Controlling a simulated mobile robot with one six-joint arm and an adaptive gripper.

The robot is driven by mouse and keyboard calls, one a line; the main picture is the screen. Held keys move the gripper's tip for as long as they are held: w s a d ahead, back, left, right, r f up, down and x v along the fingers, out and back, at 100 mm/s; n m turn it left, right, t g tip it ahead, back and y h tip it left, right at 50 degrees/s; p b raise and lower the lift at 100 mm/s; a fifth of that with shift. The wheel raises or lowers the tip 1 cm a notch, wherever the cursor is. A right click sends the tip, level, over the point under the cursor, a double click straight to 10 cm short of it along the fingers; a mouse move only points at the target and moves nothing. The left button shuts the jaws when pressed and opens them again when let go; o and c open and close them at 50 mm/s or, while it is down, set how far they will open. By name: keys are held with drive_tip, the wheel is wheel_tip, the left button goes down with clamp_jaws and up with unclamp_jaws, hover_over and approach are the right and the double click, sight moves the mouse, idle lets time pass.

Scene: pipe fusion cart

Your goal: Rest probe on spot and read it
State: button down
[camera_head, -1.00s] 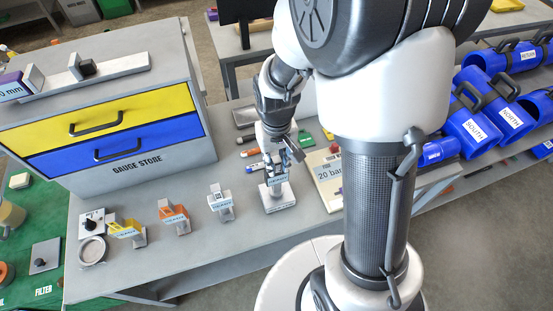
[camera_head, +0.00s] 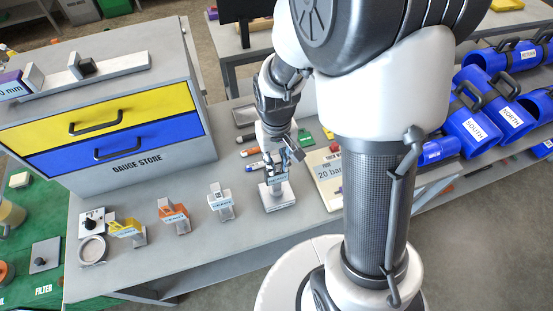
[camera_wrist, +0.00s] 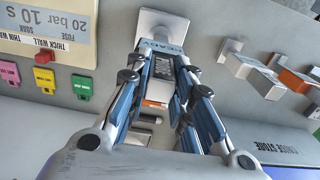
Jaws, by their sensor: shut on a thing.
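My gripper (camera_head: 272,168) is shut on a probe, a small upright handheld device with a pale "READY" label. The probe (camera_wrist: 170,68) shows between my fingers in the wrist view, with a dark face and an orange patch near its near end. Its far end is at a pale square block (camera_head: 281,202) on the bench, which also shows at the top of the wrist view (camera_wrist: 163,20). I cannot tell whether the probe's tip touches the block. My fingers hide part of the probe in the head view.
A white (camera_head: 219,204), an orange (camera_head: 174,217) and a yellow-marked device (camera_head: 127,230) stand in a row to the left. The gauge store (camera_head: 130,150) stands behind them. A "20 bar" board (camera_head: 327,180) lies close on the right. Coloured tags and pens lie behind my gripper.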

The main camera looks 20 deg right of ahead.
drive_tip(key=shift+f+b, duration=0.45)
drive_tip(key=shift+f, duration=0.15)
idle(0.3)
drive_tip(key=shift+s+f, duration=0.15)
drive_tip(key=shift+s, duration=0.05)
idle(2.1)
drive_tip(key=c, duration=1.3)
unclamp_jaws()
drive_tip(key=shift+w, duration=0.15)
wheel_tip(320, 180, up, 11)
drive_tip(key=shift+r, duration=0.7)
drive_tip(key=s+r+t+b, duration=0.1)
drive_tip(key=s+b, duration=0.1)
drive_tip(key=s, duration=0.3)
drive_tip(key=s+r+t+b, duration=0.1)
drive_tip(key=s+t+b, duration=0.1)
drive_tip(key=s, duration=0.3)
drive_tip(key=s+r+t+b, duration=0.1)
drive_tip(key=s+b, duration=0.1)
drive_tip(key=s, duration=0.3)
drive_tip(key=shift+t, duration=0.3)
